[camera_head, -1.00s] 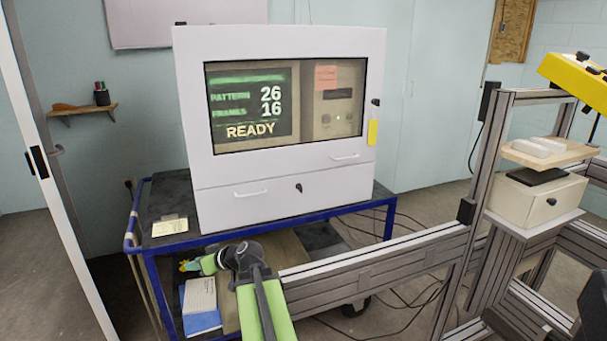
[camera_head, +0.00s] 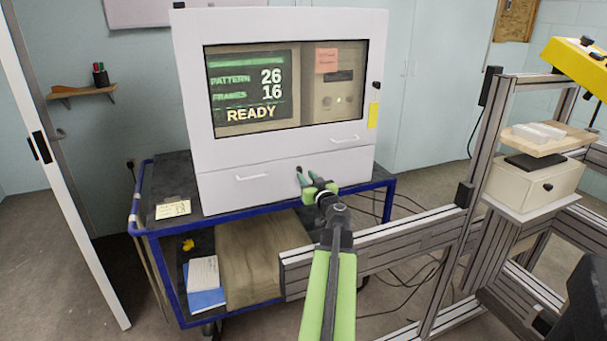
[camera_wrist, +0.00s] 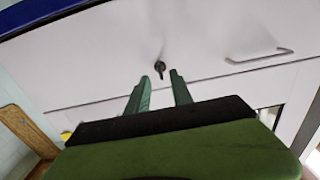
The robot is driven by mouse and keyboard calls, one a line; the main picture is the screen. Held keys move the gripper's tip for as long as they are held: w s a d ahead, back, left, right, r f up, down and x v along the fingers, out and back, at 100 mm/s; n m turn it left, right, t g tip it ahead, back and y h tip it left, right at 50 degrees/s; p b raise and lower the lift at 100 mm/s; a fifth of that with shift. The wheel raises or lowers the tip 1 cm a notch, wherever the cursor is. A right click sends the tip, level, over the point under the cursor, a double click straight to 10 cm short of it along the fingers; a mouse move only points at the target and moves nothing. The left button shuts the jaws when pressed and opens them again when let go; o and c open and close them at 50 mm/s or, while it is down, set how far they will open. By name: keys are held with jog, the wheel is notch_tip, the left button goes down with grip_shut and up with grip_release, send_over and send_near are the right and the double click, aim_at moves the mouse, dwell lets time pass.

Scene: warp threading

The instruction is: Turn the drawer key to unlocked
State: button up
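The small dark drawer key (camera_wrist: 159,66) sits in the lock on the front of the white drawer (camera_head: 225,188), under the cabinet with the READY screen. In the head view the key (camera_head: 299,169) is partly behind my fingertips. My gripper (camera_head: 305,176) is raised in front of the drawer. In the wrist view my gripper (camera_wrist: 161,76) is open, its two green fingers apart. The key shows just beyond the tips, between them in the picture. I see no contact. The key is too small to read its exact turn.
The cabinet stands on a blue-framed trolley (camera_head: 165,235). A drawer handle (camera_head: 251,178) is left of the key. A grey metal rail (camera_head: 400,235) runs to the right of my arm. A notebook (camera_head: 203,275) and a small yellow object (camera_head: 188,245) lie on the lower shelf.

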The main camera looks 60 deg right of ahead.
aim_at(302, 172)
jog(key=x, duration=0.3)
jog(key=shift+w+d, duration=0.2)
jog(key=shift+w, duration=0.05)
jog(key=shift+a, duration=0.1)
grip_shut()
jog(key=shift+s+f+m, duration=0.1)
jog(key=shift+m, duration=4.4)
jog(key=shift+s+f+m, duration=0.1)
jog(key=shift+m, duration=4.4)
